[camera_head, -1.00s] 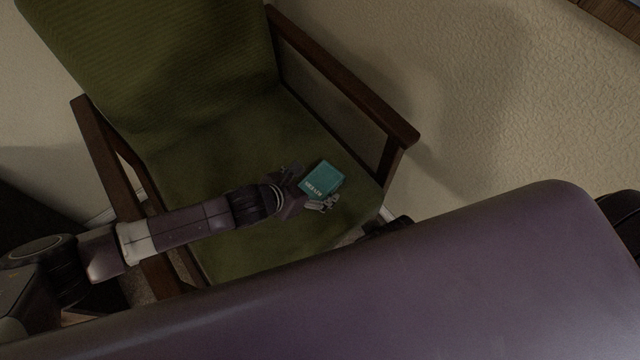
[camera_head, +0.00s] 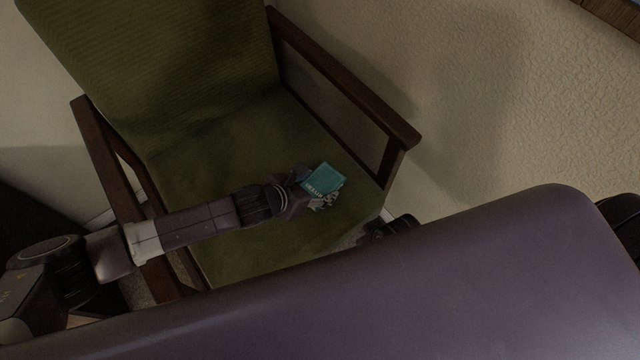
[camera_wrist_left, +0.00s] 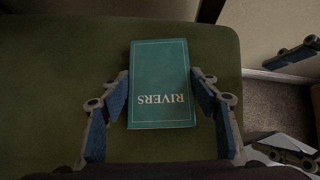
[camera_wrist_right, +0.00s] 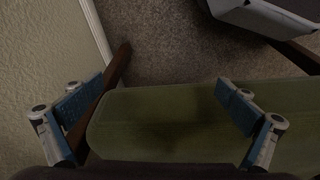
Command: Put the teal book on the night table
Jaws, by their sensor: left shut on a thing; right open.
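The teal book (camera_head: 325,178) is near the front right of the green chair seat. In the left wrist view the teal book (camera_wrist_left: 160,75) shows its cover with the word "RIVERS" upside down. My left gripper (camera_head: 312,194) is shut on the book, with one finger at each side edge (camera_wrist_left: 160,95). My right gripper (camera_wrist_right: 160,105) is open and empty, its fingers wide apart above the chair's edge. In the head view it is mostly hidden behind my purple body. The night table cannot be made out in any view.
The green armchair (camera_head: 215,150) has wooden armrests, the right one (camera_head: 345,80) close beyond the book. A cream wall (camera_head: 500,100) stands behind and to the right. Brown carpet (camera_wrist_right: 170,50) shows in the right wrist view.

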